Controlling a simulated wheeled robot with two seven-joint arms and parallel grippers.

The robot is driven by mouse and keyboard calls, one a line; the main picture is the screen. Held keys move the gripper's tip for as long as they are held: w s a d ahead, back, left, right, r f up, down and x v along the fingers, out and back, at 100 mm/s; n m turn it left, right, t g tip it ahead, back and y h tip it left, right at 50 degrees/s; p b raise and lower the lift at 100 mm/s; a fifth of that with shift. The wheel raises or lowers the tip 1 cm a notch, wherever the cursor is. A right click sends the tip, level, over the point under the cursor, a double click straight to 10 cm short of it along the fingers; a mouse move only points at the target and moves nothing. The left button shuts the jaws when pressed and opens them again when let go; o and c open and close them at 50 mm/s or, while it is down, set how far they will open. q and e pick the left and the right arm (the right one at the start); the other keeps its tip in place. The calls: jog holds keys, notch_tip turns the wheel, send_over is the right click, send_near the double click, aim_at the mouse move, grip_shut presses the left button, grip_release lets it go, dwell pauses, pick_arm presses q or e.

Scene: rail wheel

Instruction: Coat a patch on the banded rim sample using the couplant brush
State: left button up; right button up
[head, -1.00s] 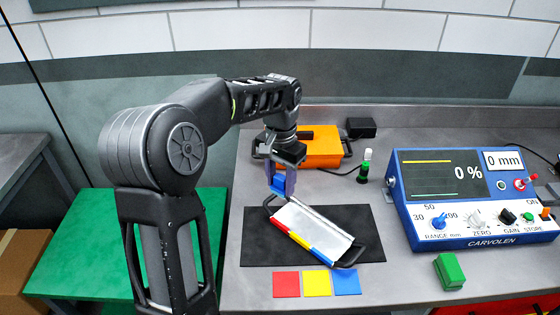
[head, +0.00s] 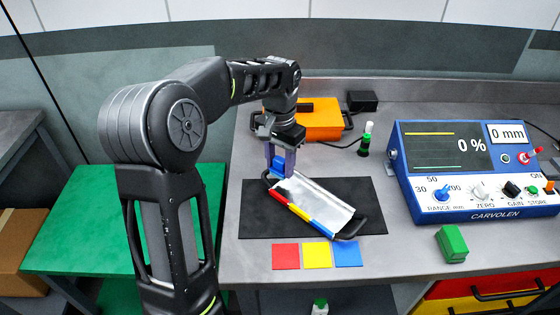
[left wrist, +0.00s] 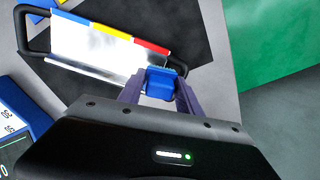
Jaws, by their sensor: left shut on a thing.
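The banded rim sample (head: 318,205) is a silver plate with red, yellow and blue bands along one edge and black handles at its ends. It lies at an angle on a dark mat (head: 258,222). My left gripper (head: 281,160) is shut on a blue block-shaped piece (head: 278,168), apparently the couplant brush, at the sample's far left corner. In the left wrist view the blue piece (left wrist: 160,84) is between the fingers, by the red-band end of the sample (left wrist: 90,55). Its underside is hidden, so I cannot tell whether it touches the plate. My right gripper is out of view.
Red (head: 285,256), yellow (head: 316,255) and blue (head: 347,254) squares lie in front of the mat. An orange case (head: 320,122) and a green bottle (head: 365,140) stand behind. A blue gauge (head: 460,170) reading 0% and a green block (head: 451,243) are right.

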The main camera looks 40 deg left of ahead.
pick_arm(q)
jog(key=shift+f+b, duration=0.4)
jog(key=shift+f, duration=0.5)
jog(key=shift+f, duration=0.15)
jog(key=shift+d, duration=0.1)
jog(key=shift+s+d, duration=0.2)
jog(key=shift+d, duration=1.35)
jog(key=shift+s+d+b, duration=0.15)
jog(key=shift+d, duration=0.65)
jog(key=shift+s+d+b, duration=0.1)
jog(key=shift+d+b, duration=0.05)
jog(key=shift+d, duration=0.65)
jog(key=shift+d, duration=0.1)
jog(key=shift+s+d, duration=0.2)
jog(key=shift+d, duration=1.3)
